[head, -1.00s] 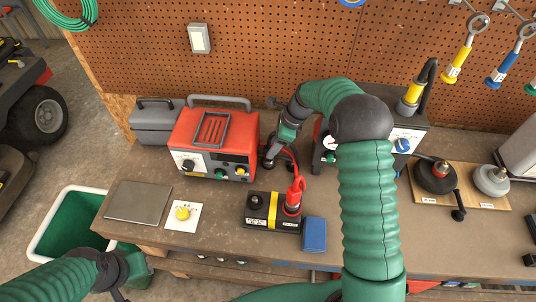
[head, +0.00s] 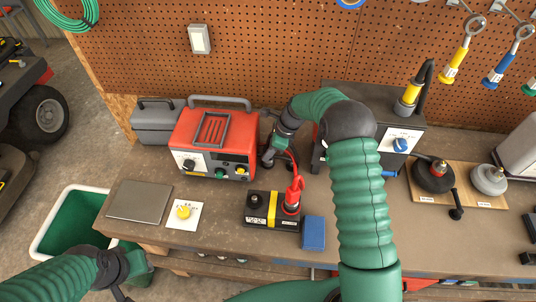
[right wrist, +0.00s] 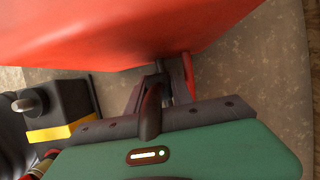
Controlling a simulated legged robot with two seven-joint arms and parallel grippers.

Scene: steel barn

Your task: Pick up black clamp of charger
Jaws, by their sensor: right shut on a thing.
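The red charger (head: 215,142) stands on the bench with its knobs facing me. My right gripper (head: 270,160) is down at the charger's right side, its jaws low near the bench top. In the right wrist view the gripper (right wrist: 155,100) is shut on a dark piece, the black clamp (right wrist: 163,72), beside the red charger wall (right wrist: 120,30). The jaws and arm hide most of the clamp. A red clamp (head: 294,192) stands on the battery's right post. My left gripper (head: 128,272) is low at the left, near the green bin, and its jaws do not show clearly.
The black battery with a yellow band (head: 271,208) and a blue box (head: 313,232) are in front of my right gripper. A dark device with a blue knob (head: 398,130) stands to its right. A metal plate (head: 140,201) lies at the bench's left.

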